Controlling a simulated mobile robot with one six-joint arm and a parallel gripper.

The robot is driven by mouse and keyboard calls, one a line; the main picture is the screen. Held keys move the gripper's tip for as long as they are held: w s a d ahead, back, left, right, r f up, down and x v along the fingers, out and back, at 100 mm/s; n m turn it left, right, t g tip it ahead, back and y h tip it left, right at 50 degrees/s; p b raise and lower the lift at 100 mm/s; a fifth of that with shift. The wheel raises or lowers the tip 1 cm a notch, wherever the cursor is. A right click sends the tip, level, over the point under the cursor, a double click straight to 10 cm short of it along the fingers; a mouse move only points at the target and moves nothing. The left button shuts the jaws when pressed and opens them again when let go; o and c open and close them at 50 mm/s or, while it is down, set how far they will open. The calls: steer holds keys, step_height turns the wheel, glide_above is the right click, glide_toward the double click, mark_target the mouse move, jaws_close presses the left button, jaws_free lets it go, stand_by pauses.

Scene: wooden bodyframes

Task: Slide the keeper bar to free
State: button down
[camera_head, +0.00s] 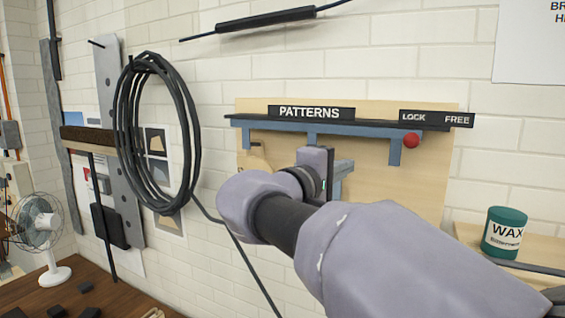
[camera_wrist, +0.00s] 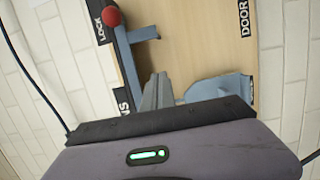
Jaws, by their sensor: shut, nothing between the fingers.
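The blue-grey keeper bar (camera_head: 350,135) runs along the top of a pale wooden board, under a dark strip. Its red knob (camera_head: 411,140) sits under the word LOCK, left of FREE, on the LOCK/FREE label (camera_head: 436,118). The wrist view is turned: there the knob (camera_wrist: 112,16) is at the top, beside LOCK, and the bar (camera_wrist: 128,58) runs down from it. My gripper (camera_wrist: 159,78) is shut and empty. It is in front of the board, apart from the knob. In the head view, my arm hides the fingertips and part of the lower board.
A PATTERNS sign (camera_head: 311,112) is above the bar. A blue-grey bracket (camera_wrist: 215,88) is close to my fingers in the wrist view. A coiled black hose (camera_head: 155,130) hangs to the left. A green WAX tin (camera_head: 504,232) stands on a shelf at right.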

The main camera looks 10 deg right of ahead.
steer(key=p+x, duration=0.2)
steer(key=x, duration=0.4)
steer(key=s+d+b, duration=0.5)
steer(key=s+d, duration=0.1)
steer(key=d, duration=0.4)
steer(key=shift+s, duration=0.4)
steer(key=shift+a+b, duration=0.1)
steer(key=shift+b, duration=0.25)
